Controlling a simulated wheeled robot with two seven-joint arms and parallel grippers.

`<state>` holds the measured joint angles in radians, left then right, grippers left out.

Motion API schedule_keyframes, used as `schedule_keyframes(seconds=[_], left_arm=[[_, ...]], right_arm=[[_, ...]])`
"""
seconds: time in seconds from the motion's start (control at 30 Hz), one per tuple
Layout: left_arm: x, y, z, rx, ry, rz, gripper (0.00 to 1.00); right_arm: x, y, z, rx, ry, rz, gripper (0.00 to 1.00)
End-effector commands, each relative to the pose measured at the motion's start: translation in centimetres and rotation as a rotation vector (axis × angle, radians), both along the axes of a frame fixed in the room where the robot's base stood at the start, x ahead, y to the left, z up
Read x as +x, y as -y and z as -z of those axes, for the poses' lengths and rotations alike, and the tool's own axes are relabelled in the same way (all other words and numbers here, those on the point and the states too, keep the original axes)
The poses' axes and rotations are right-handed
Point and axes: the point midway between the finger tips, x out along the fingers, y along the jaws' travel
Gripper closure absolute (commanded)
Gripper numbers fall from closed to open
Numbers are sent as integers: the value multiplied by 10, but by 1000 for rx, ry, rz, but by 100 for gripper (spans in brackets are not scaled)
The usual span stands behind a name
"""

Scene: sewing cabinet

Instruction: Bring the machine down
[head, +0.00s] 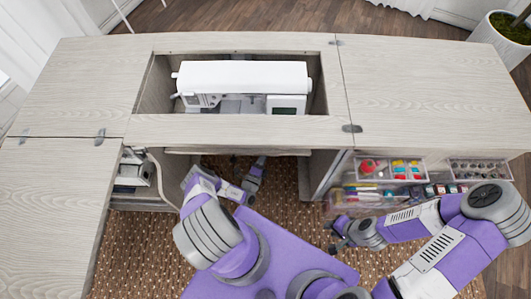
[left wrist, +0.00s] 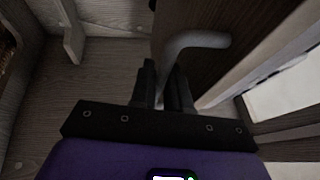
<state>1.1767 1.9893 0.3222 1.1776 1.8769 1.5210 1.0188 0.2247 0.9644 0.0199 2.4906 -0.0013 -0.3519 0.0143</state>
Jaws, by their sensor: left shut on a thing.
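The white sewing machine (head: 242,76) sits in the rectangular opening of the wooden cabinet top (head: 215,129), its upper part showing near the level of the top. Its lower part is hidden by the front strip. My left gripper (head: 257,163) reaches under the front edge of the cabinet. In the left wrist view, my left gripper (left wrist: 165,88) is shut on a bent grey lever (left wrist: 190,45) beside a dark wooden panel. My right gripper (head: 337,235) looks open and empty, low in front of the cabinet's right side.
Clear trays (head: 400,170) of thread and small parts stand at the right under the top. A white device (head: 133,172) is on a shelf at the left. A left leaf (head: 45,200) extends forward. A potted plant (head: 500,40) stands at the back right.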

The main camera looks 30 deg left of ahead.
Motion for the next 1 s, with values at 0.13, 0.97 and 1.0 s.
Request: schedule_keyframes(seconds=[0.13,0.97,1.0], left_arm=[[-2,-1,3,0,-9,-2,78],[0,0,2,0,-5,2,78],[-1,1,2,0,-5,2,78]], right_arm=[[0,0,0,0,0,0,71],[0,0,0,0,0,0,71],[0,0,0,0,0,0,71]])
